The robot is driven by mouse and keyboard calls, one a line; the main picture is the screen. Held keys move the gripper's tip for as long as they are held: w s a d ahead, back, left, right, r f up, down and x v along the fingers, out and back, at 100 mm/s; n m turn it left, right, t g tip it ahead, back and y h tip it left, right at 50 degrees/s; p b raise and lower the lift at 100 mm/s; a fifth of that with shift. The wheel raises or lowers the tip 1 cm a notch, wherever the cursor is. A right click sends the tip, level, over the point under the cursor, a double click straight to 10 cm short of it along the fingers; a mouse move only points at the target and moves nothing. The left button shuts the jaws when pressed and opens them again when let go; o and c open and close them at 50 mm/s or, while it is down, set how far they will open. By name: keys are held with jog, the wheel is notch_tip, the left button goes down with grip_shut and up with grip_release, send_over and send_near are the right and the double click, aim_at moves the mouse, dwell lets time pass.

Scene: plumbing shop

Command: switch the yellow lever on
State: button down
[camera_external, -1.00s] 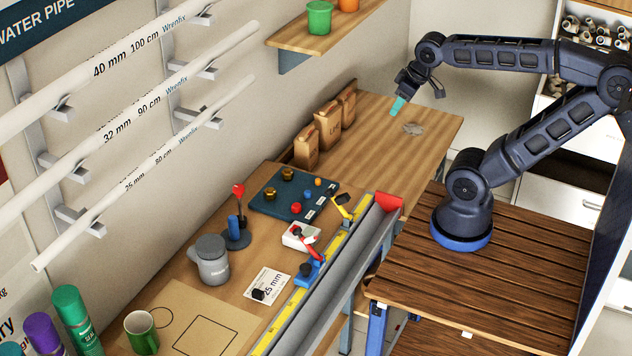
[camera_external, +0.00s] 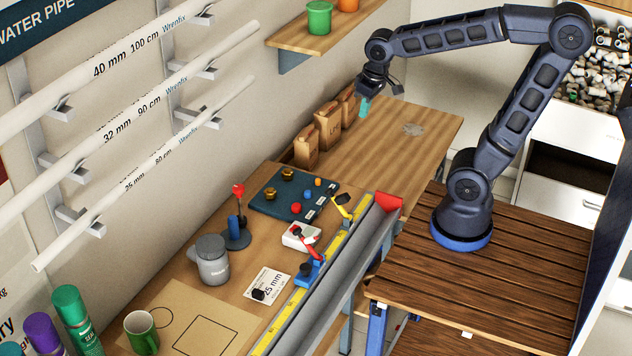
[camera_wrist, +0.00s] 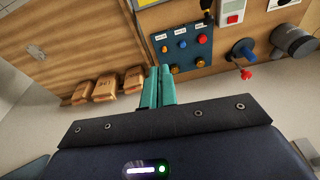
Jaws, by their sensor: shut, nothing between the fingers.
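A yellow lever-like part (camera_external: 341,209) with a black end stands tilted at the far end of the long rail, beside a dark blue panel (camera_external: 268,204). I cannot tell its on or off position. The panel bears brass, red, blue and orange knobs with small labels; it also shows in the wrist view (camera_wrist: 190,54). My gripper (camera_external: 364,108) has teal fingers, shut and empty. It hangs above the far part of the bench near the paper bags, apart from the yellow part and the panel. In the wrist view its fingertips (camera_wrist: 160,70) overlap the panel's edge in the picture.
Brown paper bags (camera_external: 328,124) stand along the wall. A white box (camera_external: 300,237) with a red part, a blue post with a red lever (camera_external: 238,192) and a grey pot (camera_external: 212,262) stand nearer. A shelf (camera_external: 325,38) juts out above. The far bench is mostly clear.

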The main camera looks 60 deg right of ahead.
jog(key=w+a+f+m+g, duration=0.1)
jog(key=w+a+f+g, duration=0.3)
jog(key=w+a+f, duration=0.8)
jog(key=shift+w+a+f+h, duration=0.3)
jog(key=shift+w+f+h, duration=0.15)
jog(key=shift+f, duration=0.1)
jog(key=f, duration=0.3)
jog(key=s+f, duration=0.1)
jog(key=f, duration=0.5)
jog(key=shift+s+d+f, duration=0.3)
jog(key=shift+s+f, duration=0.05)
jog(key=shift+s, duration=0.05)
jog(key=shift+s+a+r, duration=0.2)
jog(key=shift+s+r, duration=0.25)
jog(key=shift+s, duration=0.4)
jog(key=shift+s+a+r, duration=0.15)
jog(key=shift+s+r, duration=0.3)
jog(key=shift+s, duration=0.4)
jog(key=shift+s+r, duration=0.1)
jog(key=shift+r, duration=0.05)
jog(key=shift+s+r, duration=0.2)
